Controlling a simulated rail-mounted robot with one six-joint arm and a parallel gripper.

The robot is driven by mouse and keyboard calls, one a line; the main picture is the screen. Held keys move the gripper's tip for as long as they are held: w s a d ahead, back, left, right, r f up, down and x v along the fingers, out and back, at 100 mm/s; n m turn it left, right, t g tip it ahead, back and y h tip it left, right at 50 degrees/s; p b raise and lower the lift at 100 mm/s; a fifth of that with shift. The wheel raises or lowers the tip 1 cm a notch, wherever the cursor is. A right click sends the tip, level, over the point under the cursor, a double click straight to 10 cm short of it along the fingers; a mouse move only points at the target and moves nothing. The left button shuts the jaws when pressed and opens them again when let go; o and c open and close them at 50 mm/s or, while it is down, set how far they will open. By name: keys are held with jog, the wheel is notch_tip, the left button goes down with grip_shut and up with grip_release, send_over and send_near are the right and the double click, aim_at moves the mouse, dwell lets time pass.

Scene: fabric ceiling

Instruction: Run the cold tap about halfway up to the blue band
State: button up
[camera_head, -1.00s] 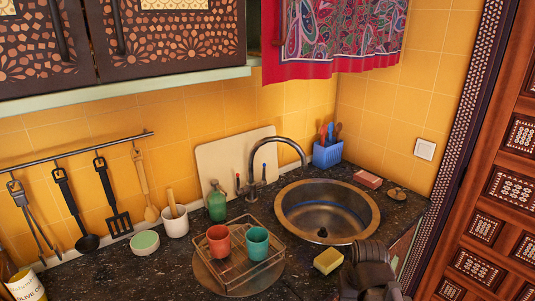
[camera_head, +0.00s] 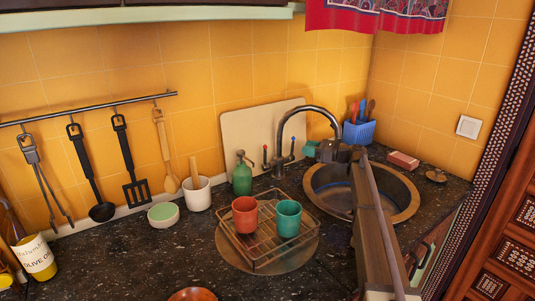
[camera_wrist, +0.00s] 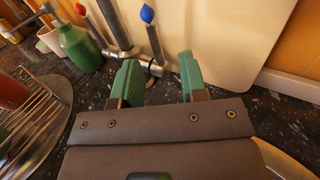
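The tap (camera_head: 281,155) is a curved metal spout at the back left of the sink. It has a red-tipped lever (camera_head: 265,155) on the left and a blue-tipped lever (camera_head: 291,149) on the right. In the wrist view the blue-tipped lever (camera_wrist: 149,20) stands upright just beyond my fingers. My gripper (camera_head: 312,149) is beside the spout, right of the blue lever. Its green fingertips (camera_wrist: 158,82) are apart with nothing between them. The round sink (camera_head: 411,197) is partly hidden by my arm. A blue band (camera_head: 338,190) shows on its inner wall. No water stream is visible.
A drying rack (camera_head: 262,262) with a red cup (camera_head: 244,214) and a teal cup (camera_head: 288,218) stands left of the sink. A green bottle (camera_head: 242,176) stands left of the levers. A cutting board (camera_head: 240,130) leans behind the tap.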

jog(key=shift+g, duration=0.3)
jog(key=x, duration=0.8)
jog(key=shift+a+r, duration=0.3)
jog(key=shift+r, duration=0.05)
jog(key=shift+s, duration=0.1)
grip_shut()
